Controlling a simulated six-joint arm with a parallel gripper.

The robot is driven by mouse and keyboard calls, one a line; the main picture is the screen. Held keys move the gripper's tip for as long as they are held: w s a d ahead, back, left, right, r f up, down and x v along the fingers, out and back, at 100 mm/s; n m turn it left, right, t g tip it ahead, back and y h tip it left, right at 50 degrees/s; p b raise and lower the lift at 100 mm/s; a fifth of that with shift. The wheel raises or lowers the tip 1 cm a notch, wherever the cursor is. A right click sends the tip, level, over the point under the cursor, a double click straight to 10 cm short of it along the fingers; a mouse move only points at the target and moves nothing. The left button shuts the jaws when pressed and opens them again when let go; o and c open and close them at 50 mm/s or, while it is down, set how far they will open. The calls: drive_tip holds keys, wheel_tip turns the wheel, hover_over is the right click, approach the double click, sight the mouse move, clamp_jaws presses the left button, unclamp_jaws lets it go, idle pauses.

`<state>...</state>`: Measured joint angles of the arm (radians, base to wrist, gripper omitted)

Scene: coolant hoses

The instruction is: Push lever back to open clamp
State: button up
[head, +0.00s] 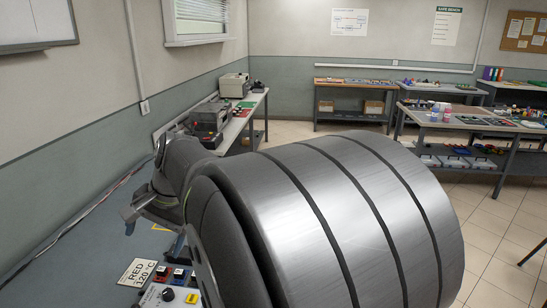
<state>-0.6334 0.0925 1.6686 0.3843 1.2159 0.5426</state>
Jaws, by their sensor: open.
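My arm fills the middle and right of the head view and hides much of the bench below. My gripper (129,220) shows at the left, past the arm's wrist, above the bench. Its fingers are open and point to the lower left; I see nothing between them. I cannot make out the clamp or its lever. They may be hidden behind my arm.
A grey-blue bench (70,268) runs along the left wall. Other workbenches (355,84) stand far back; tiled floor lies between.

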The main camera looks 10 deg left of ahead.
drive_tip(key=c, duration=0.7)
drive_tip(key=shift+f, duration=0.3)
drive_tip(key=c, duration=0.4)
drive_tip(key=f, duration=0.1)
drive_tip(key=f+m, duration=0.1)
drive_tip(key=f+g, duration=0.1)
drive_tip(key=shift+d+f+y, duration=0.2)
drive_tip(key=shift+d+y, duration=0.05)
drive_tip(key=shift+y, duration=0.05)
drive_tip(key=c, duration=0.7)
drive_tip(key=f+m+y, duration=0.1)
drive_tip(key=f, duration=0.1)
drive_tip(key=d+f+m+g+y, duration=0.1)
drive_tip(key=f+m, duration=0.1)
drive_tip(key=f, duration=0.1)
drive_tip(key=f+m+g, duration=0.1)
drive_tip(key=f+m, duration=0.1)
drive_tip(key=f, duration=0.1)
drive_tip(key=shift+s+d+y, duration=0.15)
drive_tip(key=shift+d+y, duration=0.2)
drive_tip(key=shift+y, duration=0.05)
clamp_jaws()
drive_tip(key=d+f+m+t+y, duration=0.2)
drive_tip(key=d+f+m+y, duration=0.2)
drive_tip(key=f+m, duration=0.4)
drive_tip(key=shift+w+d+f+m, duration=0.15)
drive_tip(key=shift+w+f+m, duration=0.25)
drive_tip(key=shift+m, duration=0.5)
